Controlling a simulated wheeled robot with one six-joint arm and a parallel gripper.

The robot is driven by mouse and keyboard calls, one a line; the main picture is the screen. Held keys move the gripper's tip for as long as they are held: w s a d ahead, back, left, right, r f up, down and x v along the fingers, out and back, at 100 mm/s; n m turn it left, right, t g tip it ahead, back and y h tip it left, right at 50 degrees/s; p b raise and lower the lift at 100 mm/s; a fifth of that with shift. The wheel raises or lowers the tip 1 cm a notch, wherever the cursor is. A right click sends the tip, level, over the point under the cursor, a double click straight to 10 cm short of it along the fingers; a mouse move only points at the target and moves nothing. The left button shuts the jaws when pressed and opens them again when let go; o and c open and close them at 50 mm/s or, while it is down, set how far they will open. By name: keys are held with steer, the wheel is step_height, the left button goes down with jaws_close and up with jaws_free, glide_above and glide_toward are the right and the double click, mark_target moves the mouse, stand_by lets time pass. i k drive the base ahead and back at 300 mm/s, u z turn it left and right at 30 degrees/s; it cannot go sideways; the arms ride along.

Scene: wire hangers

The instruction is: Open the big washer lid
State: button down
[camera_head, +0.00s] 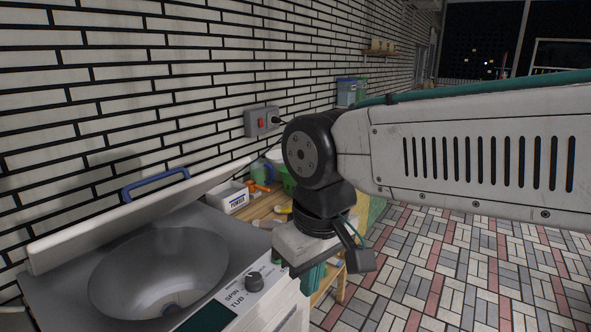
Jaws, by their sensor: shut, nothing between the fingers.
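The washer (252,255) stands at the lower left, with a grey top, a knob and printed lettering on its front panel. Its big lid (95,222) is a white panel with a blue handle (155,184). The lid is raised and tilted back towards the brick wall, and the round grey tub (165,272) shows open below it. My gripper (340,262) is shut and empty, to the right of the washer and apart from the lid. Its fingertips are partly hidden by my own wrist.
A wooden table (265,208) beyond the washer holds a white labelled box (227,196), a green container (289,180) and small items. Open tiled floor (440,265) lies to the right.

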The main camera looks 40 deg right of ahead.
mark_target(48, 254)
steer(key=z, duration=0.75)
steer(key=k, duration=0.7)
steer(key=u, duration=0.95)
steer(key=i, duration=1)
